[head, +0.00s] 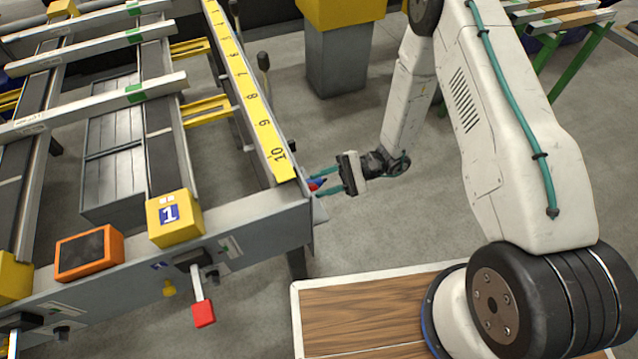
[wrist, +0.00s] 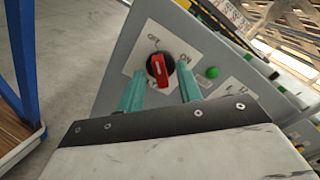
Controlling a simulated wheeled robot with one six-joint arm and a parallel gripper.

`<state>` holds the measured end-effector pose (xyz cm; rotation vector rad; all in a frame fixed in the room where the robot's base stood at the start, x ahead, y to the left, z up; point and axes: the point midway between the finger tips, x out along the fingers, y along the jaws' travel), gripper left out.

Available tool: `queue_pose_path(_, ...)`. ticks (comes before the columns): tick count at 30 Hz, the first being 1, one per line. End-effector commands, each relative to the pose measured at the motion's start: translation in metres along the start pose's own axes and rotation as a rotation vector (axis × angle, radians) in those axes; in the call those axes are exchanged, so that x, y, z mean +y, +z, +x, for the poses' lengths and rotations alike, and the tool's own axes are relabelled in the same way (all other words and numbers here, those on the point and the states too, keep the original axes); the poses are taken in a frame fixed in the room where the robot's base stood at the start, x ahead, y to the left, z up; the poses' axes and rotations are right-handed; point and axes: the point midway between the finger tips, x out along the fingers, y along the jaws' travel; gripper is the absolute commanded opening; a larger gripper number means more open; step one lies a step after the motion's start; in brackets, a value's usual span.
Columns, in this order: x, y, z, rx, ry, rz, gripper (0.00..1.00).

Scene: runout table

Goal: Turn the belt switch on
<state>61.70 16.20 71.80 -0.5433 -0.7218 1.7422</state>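The belt switch appears in the wrist view as a red knob (wrist: 160,69) on a black round base, on a pale label plate fixed to a grey panel (wrist: 120,65). Its grip bar stands nearly upright in the picture. In the head view my gripper (head: 318,183) is at the table's near right corner, where a small red and blue bit shows between the fingers.
A green button (wrist: 212,72) sits right of the knob. In the head view, a red-ended lever (head: 203,312), an orange-framed screen (head: 89,253) and a yellow block marked 1 (head: 175,218) are on the table's front. Floor right of the table is open; a wooden-topped platform (head: 370,312) is below.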

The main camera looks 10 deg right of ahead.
Motion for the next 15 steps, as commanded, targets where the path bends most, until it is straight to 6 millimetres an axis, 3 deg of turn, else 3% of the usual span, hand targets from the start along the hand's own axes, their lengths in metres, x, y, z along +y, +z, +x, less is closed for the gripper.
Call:
queue_pose_path(4,0.0000,0.0001,0.0114,-0.001,0.001,-0.001,0.35)
queue_pose_path(12,-0.0001,0.0001,0.0130,0.000,0.001,-0.001,0.35)
queue_pose_path(15,-0.0001,0.0002,0.0129,0.000,0.001,0.000,0.10)
